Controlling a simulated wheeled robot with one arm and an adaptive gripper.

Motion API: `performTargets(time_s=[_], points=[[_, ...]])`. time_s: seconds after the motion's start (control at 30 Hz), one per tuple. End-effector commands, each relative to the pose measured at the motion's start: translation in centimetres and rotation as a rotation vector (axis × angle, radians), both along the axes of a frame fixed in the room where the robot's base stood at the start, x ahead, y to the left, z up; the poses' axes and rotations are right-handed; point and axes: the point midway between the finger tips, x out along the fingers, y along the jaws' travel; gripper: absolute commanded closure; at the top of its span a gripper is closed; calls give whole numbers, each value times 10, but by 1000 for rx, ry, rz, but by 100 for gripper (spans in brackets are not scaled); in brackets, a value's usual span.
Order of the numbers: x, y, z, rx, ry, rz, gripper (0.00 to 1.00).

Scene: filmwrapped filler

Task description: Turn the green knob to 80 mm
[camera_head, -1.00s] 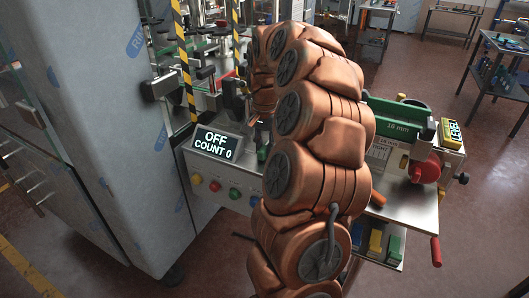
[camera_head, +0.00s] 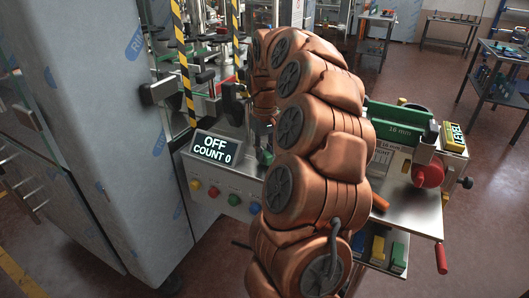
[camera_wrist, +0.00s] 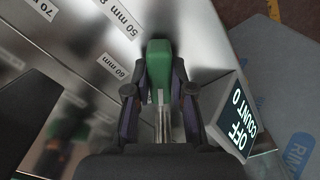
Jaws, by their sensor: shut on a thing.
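The green knob (camera_wrist: 159,62) is in the middle of the wrist view, on a steel surface, with its handle pointing up the picture. My gripper (camera_wrist: 160,92) is shut on it, one dark finger on each side. A white label (camera_wrist: 112,67) beside the knob, to its left, reads like 80 mm or 60 mm; its first digit is unclear. A 50 mm label (camera_wrist: 118,16) lies above it, and a 70 mm label (camera_wrist: 41,9) is at the top left. In the head view a small part of the green knob (camera_head: 265,157) shows beside my arm, which hides much around it.
A display (camera_head: 215,148) reading OFF and COUNT 0 stands close by; it also shows right of my gripper in the wrist view (camera_wrist: 231,112). Coloured buttons (camera_head: 214,192) line the front panel. A grey cabinet (camera_head: 100,130) is at the left. A red knob (camera_head: 428,173) is at the right.

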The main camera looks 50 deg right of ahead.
Motion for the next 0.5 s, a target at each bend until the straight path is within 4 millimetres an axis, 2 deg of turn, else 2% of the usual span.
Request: performTargets(time_s=[0.5], points=[[0, 0, 2, -3, -2, 439, 100]])
